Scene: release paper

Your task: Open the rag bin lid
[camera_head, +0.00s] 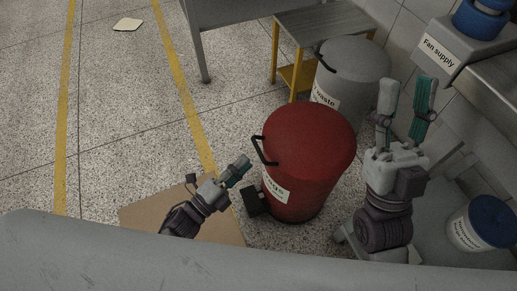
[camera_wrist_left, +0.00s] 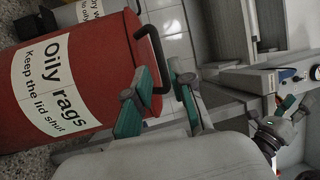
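The red rag bin (camera_head: 290,195) stands on the floor with its round red lid (camera_head: 315,135) down. A black bar handle (camera_head: 262,151) sticks out at the lid's left side. In the left wrist view the bin (camera_wrist_left: 85,70) shows a white "Oily rags, Keep the lid shut" label (camera_wrist_left: 50,85), and the handle (camera_wrist_left: 152,45) appears by my fingertips. My left gripper (camera_head: 242,165) is just left of the bin, below the handle; its fingers (camera_wrist_left: 158,72) are apart. Contact with the handle cannot be told. My right gripper (camera_head: 405,90) is open and empty, right of the bin, fingers up.
A black pedal (camera_head: 255,201) juts from the bin's base. A grey waste bin (camera_head: 352,72) stands behind, beside a metal table (camera_head: 318,22). A blue-lidded container (camera_head: 484,224) and a "Fan supply" box (camera_head: 440,52) are at the right. Floor at the left is open.

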